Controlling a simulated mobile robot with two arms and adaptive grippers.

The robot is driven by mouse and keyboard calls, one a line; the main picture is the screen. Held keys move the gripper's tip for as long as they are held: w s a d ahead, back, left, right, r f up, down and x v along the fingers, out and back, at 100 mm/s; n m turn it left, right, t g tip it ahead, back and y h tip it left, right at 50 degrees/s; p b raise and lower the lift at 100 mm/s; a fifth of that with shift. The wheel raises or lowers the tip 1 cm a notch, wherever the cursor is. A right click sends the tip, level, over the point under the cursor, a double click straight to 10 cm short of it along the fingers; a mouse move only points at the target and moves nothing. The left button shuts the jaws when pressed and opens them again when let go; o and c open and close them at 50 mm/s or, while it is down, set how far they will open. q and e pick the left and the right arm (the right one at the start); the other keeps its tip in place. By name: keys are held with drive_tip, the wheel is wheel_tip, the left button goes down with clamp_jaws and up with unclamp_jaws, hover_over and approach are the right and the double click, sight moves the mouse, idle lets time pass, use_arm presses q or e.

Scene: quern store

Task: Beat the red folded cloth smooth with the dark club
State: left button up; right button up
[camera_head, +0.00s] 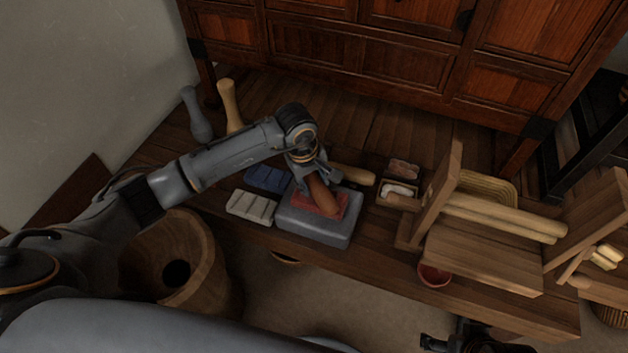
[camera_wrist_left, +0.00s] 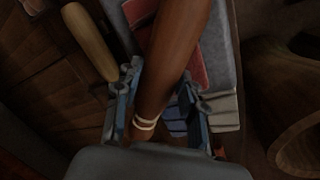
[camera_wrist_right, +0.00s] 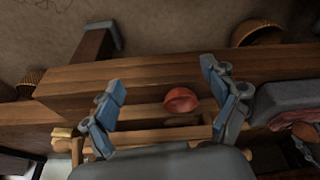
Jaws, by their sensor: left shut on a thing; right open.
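The red folded cloth (camera_head: 341,202) lies on a grey stone block (camera_head: 318,232) on the low wooden bench. My left gripper (camera_head: 310,172) is shut on the dark club (camera_head: 322,195), a reddish-brown one, above the cloth. The club points down over the cloth and hides its middle; I cannot tell whether they touch. In the left wrist view the club (camera_wrist_left: 173,55) runs up between the fingers, with a pale band near its lower end, and red cloth (camera_wrist_left: 191,62) shows beside it. My right gripper (camera_wrist_right: 163,76) is open and empty, apart from the cloth.
Blue folded cloth (camera_head: 267,179) and pale folded cloth (camera_head: 251,207) lie left of the block. A pale club (camera_head: 354,174) lies behind it. A small box (camera_head: 398,203), a wooden frame with rollers (camera_head: 503,216) and a red bowl (camera_head: 434,275) stand right. A wooden tub (camera_head: 205,265) stands front left.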

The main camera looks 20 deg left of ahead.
drive_tip(key=shift+s+r, duration=0.1)
drive_tip(key=shift+r, duration=0.25)
drive_tip(key=shift+r, duration=0.1)
use_arm(q)
wheel_tip(320, 180, up, 4)
drive_tip(key=shift+f+p, duration=0.25)
drive_tip(key=shift+p, duration=0.75)
drive_tip(key=shift+r, duration=0.15)
use_arm(e)
drive_tip(key=s+x, duration=0.1)
drive_tip(key=x, duration=0.7)
